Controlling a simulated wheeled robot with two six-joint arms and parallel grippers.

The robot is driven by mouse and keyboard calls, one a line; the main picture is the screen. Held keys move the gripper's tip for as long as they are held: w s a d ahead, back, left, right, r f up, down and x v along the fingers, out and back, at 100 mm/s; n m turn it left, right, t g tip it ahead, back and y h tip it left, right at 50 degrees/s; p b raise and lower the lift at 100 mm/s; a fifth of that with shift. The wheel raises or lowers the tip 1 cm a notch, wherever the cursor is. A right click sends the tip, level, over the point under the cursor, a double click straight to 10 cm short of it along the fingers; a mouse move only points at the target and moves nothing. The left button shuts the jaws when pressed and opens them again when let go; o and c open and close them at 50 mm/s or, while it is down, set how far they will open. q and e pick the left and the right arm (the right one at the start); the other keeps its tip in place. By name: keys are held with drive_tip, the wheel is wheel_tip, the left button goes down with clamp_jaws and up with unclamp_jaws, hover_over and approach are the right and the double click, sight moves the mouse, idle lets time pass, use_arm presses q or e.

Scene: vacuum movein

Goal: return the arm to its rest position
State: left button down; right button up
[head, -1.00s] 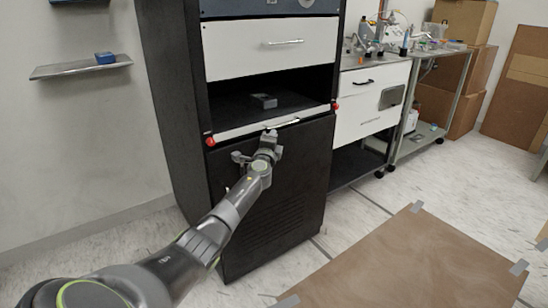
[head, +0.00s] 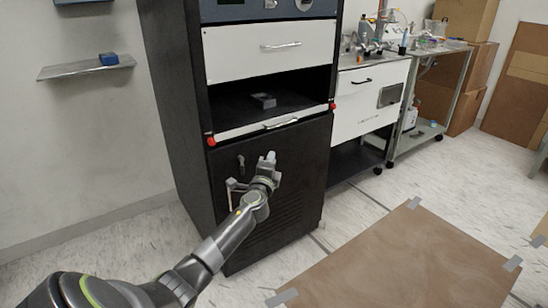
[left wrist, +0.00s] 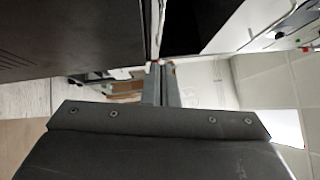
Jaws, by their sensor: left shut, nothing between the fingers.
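My left gripper (head: 268,160) is in front of the lower black door of the tall cabinet (head: 290,165). In the left wrist view its two fingers (left wrist: 160,85) are together with nothing between them. The gripper is below the white low front (head: 240,131) with the metal handle (head: 282,123), and appears apart from that handle. My left arm reaches up from the bottom left of the head view. My right gripper is not in view.
A small dark object (head: 263,100) lies in the open bay above the low front. A wall shelf (head: 75,70) with a blue box (head: 108,59) is at the left. A steel bench (head: 370,75) stands right. A brown mat (head: 400,260) covers floor at the lower right.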

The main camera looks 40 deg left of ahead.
use_arm(q)
drive_tip(key=shift+s+d, duration=0.1)
drive_tip(key=shift+s, duration=0.05)
drive_tip(key=shift+f, duration=0.1)
